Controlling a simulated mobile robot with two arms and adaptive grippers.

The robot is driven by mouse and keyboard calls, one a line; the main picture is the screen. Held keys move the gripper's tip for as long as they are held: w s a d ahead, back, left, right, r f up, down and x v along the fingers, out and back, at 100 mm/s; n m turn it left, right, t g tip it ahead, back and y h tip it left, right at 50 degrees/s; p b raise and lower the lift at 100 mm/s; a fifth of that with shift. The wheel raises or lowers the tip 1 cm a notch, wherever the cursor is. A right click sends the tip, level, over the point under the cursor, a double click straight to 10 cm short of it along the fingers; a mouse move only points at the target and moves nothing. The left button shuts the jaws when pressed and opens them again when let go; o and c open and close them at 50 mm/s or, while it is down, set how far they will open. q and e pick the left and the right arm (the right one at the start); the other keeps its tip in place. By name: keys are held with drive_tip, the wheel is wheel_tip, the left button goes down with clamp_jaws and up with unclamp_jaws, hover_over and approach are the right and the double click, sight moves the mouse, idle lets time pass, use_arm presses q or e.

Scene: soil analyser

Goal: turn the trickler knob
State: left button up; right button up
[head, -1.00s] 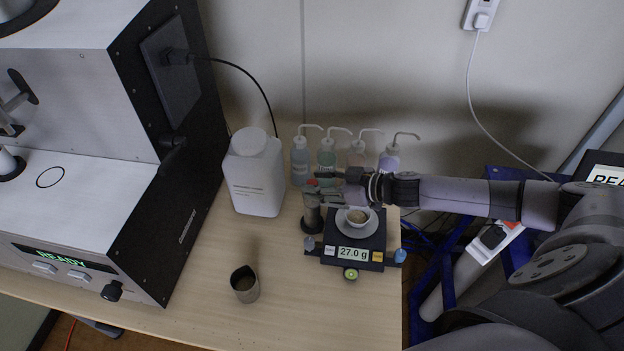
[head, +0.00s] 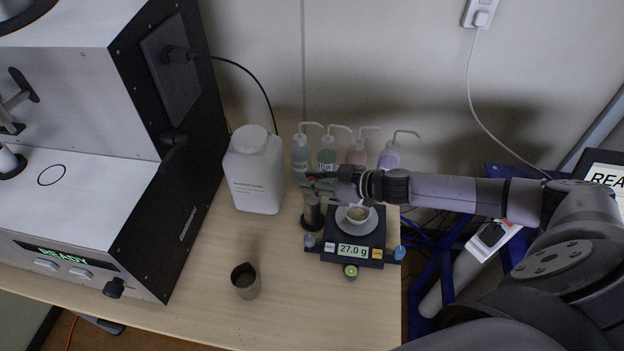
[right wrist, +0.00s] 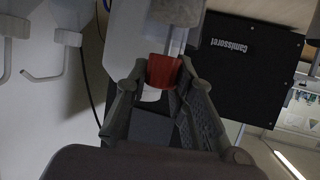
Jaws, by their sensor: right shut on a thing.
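The trickler (head: 313,215) stands upright at the left edge of the balance, a dark stand with a cylindrical body. Its red knob (right wrist: 163,70) sits between my right gripper's fingers in the right wrist view; in the head view the fingers mostly hide it. My right gripper (head: 318,184) reaches in from the right above the balance and is shut on the knob. The balance (head: 345,258) reads 27.0 g and carries a white cup (head: 358,222) with brown soil in it. My left gripper is not in view.
A white jug (head: 253,180) stands left of the trickler, and several wash bottles (head: 327,160) stand behind it. The large analyser (head: 190,200) fills the left. The table is clear around the beaker.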

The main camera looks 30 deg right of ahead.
clamp_jaws()
drive_tip(key=shift+w+d+r+n+g+y+p, duration=0.1)
drive_tip(key=shift+r+n+g+y+p, duration=0.1)
drive_tip(key=shift+n+g+y+p, duration=0.65)
drive_tip(key=shift+f+n+g+y, duration=0.1)
drive_tip(key=shift+n+g+y, duration=0.4)
drive_tip(key=shift+n, duration=0.35)
drive_tip(key=shift+f+n+g+y, duration=0.15)
drive_tip(key=shift+n+g+y, duration=0.2)
drive_tip(key=shift+n+g, duration=0.15)
drive_tip(key=shift+f+n+g+y+b, duration=0.1)
drive_tip(key=shift+n+g+y+b, duration=0.2)
drive_tip(key=shift+n+g+b, duration=0.1)
drive_tip(key=n+g+y+b, duration=0.1)
drive_tip(key=n+g+b, duration=0.2)
drive_tip(key=b, duration=0.2)
drive_tip(key=shift+f+n+g, duration=0.1)
drive_tip(key=shift+n+g, duration=0.2)
drive_tip(key=shift+g, duration=0.05)
drive_tip(key=shift+r+n+g+y+b, duration=0.2)
drive_tip(key=shift+n+g+y+b, duration=0.1)
drive_tip(key=shift+n+g+b, duration=0.45)
